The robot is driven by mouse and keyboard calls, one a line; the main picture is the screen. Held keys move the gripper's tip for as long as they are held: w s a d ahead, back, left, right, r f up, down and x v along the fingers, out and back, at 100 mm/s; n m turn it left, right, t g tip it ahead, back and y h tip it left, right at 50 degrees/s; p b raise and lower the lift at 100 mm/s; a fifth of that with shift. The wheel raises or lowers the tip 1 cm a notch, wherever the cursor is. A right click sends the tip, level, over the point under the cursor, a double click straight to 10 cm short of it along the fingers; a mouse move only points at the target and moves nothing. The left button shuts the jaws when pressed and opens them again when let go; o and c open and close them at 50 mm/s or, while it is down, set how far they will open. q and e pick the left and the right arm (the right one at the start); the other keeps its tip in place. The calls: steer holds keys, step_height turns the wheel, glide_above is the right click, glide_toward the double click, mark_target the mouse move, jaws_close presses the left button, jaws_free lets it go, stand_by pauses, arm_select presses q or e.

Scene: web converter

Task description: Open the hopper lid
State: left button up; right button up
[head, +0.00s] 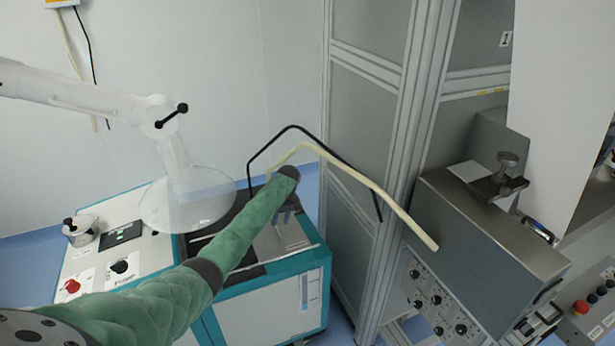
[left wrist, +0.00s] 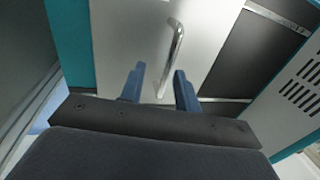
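The hopper lid is a light grey metal panel (left wrist: 133,35) with a curved silver bar handle (left wrist: 174,50), seen in the left wrist view. In the head view the lid (head: 271,244) shows only in part, on top of the teal and white machine. In the head view my left gripper (head: 287,213) is mostly hidden behind my green-sleeved arm. My right gripper is not in view.
A clear extraction hood (head: 190,200) on a white arm hangs over the machine top. A display (head: 121,235) and a red button (head: 72,286) sit at its left. A bent cream tube (head: 375,185) and a black cable cross near my wrist. A framed cabinet (head: 365,110) stands to the right.

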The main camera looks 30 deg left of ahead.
arm_select(q)
steer(key=w+d+r+m+t+b, duration=0.1)
steer(key=d+r+m, duration=0.3)
steer(key=r, duration=0.5)
steer(key=w+d+r+m+t+y+b, duration=0.1)
steer(key=w+d+r+m+t, duration=0.1)
steer(key=r, duration=0.8)
steer(key=shift+w+d+m+t, duration=0.2)
steer(key=shift+d+m+t, duration=0.7)
steer(key=shift+d+t, duration=0.15)
